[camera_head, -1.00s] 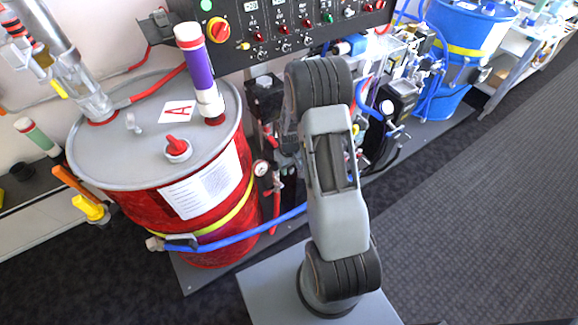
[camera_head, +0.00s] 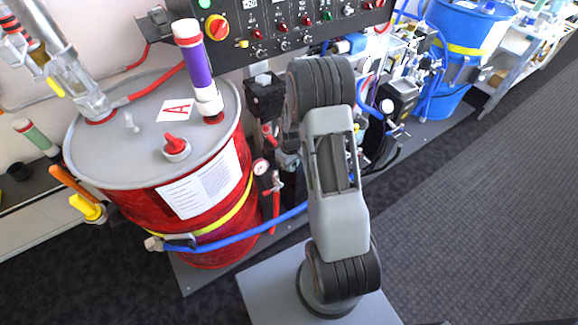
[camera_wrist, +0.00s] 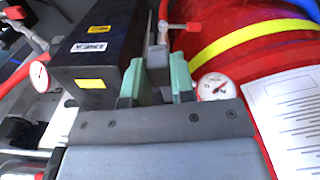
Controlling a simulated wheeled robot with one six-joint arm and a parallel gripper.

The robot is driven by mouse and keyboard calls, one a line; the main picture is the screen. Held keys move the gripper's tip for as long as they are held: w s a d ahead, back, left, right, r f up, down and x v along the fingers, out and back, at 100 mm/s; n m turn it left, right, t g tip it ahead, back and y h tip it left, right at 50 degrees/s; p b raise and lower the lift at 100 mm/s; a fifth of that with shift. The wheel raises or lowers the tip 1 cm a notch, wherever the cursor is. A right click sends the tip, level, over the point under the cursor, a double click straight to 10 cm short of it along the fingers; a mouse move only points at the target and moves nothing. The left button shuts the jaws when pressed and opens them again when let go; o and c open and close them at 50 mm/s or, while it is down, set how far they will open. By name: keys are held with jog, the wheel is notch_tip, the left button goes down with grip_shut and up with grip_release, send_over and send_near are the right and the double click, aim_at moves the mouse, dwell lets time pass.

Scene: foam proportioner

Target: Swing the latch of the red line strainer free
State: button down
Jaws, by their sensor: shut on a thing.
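In the wrist view my gripper (camera_wrist: 158,80) has two green fingertips closed around a thin grey metal piece (camera_wrist: 158,56), which looks like the latch. The piece stands up between the fingers, and its lower part is hidden by them. A red part (camera_wrist: 194,27) lies just beyond the right fingertip; I cannot tell whether it belongs to the strainer. The strainer body is not clearly visible in either view. In the head view my own arm hides the gripper and what it holds.
A black box with labels (camera_wrist: 98,50) stands close left of the fingers. A pressure gauge (camera_wrist: 213,87) is close on the right, before the red drum (camera_head: 212,185). A blue hose (camera_head: 240,238) crosses the drum's front. The dark floor (camera_head: 480,220) at right is clear.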

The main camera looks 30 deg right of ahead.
jog(key=shift+w+d+n+b, duration=0.55)
jog(key=shift+n+b, duration=0.15)
jog(key=shift+n, duration=1.25)
jog(key=shift+w+d+n+b, duration=0.45)
jog(key=shift+n+b, duration=0.3)
jog(key=shift+n, duration=1.25)
jog(key=shift+w+d+n+b, duration=0.45)
jog(key=shift+w+n+b, duration=0.2)
jog(key=shift+n, duration=1.3)
jog(key=c, duration=1)
grip_release()
jog(key=shift+o, duration=0.2)
jog(key=shift+r, duration=0.1)
notch_tip(320, 180, up, 14)
jog(key=shift+f, duration=0.2)
